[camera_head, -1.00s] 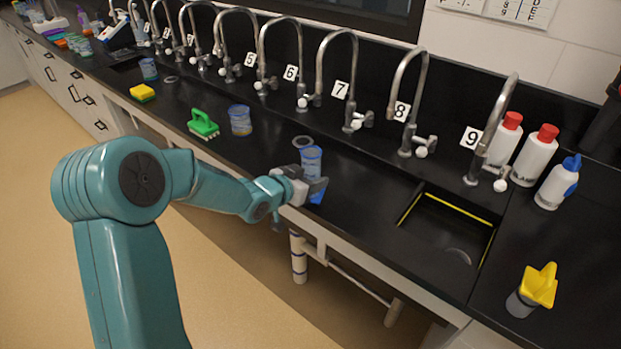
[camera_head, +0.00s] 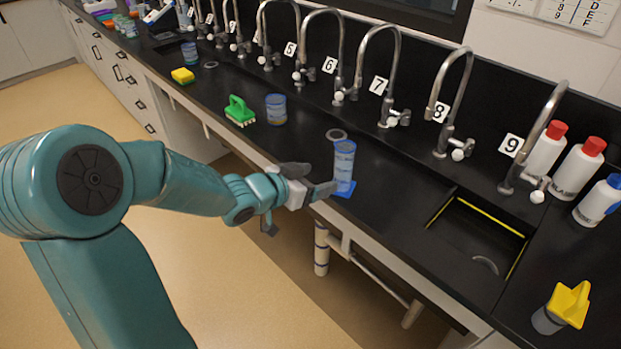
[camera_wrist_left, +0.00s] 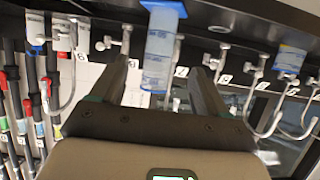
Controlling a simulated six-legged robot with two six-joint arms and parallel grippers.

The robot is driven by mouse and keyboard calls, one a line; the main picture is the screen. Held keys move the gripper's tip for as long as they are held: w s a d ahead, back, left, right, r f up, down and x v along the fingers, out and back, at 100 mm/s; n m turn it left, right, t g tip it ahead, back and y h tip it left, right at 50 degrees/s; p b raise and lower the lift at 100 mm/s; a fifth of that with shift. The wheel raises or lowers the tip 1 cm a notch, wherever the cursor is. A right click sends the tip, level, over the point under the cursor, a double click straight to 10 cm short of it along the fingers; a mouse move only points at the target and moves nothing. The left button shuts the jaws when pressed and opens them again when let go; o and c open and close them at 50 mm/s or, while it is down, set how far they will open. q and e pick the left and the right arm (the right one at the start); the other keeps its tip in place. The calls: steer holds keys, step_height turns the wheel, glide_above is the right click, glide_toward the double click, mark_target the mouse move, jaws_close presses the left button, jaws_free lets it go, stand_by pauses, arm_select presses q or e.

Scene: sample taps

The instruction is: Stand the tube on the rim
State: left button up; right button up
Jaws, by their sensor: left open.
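The tube (camera_head: 344,160) is a clear blue cylinder with a flat blue foot. It stands upright on the black counter, close to the front edge. My left gripper (camera_head: 312,180) is open and empty just left of the tube, one fingertip close to its lower part. In the left wrist view, which is upside down, the tube (camera_wrist_left: 159,55) shows in the gap between the spread fingers of the gripper (camera_wrist_left: 162,75), seemingly beyond the tips. A dark round ring (camera_head: 336,134) lies in the counter just behind the tube. My right gripper is out of view.
A blue beaker (camera_head: 276,108), green brush (camera_head: 239,111) and yellow sponge (camera_head: 182,76) stand to the left. A sink (camera_head: 475,235) with yellow edging is to the right. Numbered taps line the back. A yellow-topped container (camera_head: 568,305) is at the lower right.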

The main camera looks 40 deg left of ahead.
arm_select(q)
steer(key=s+d+f+n+g+h, duration=0.1)
steer(key=s+d+f+g, duration=0.25)
steer(key=d+f, duration=0.6)
steer(key=s+d+f+n+g+h, duration=0.15)
steer(key=d+f+g, duration=0.35)
steer(key=f, duration=0.8)
steer(key=s+d+f+g, duration=0.2)
steer(key=s+d+f, duration=0.2)
steer(key=s, duration=0.3)
steer(key=s+d+f+g, duration=0.2)
steer(key=s+d+f, duration=0.3)
steer(key=s+d, duration=0.1)
steer(key=shift+s+f, duration=0.25)
steer(key=shift+s, duration=0.35)
steer(key=shift+g+h, duration=0.25)
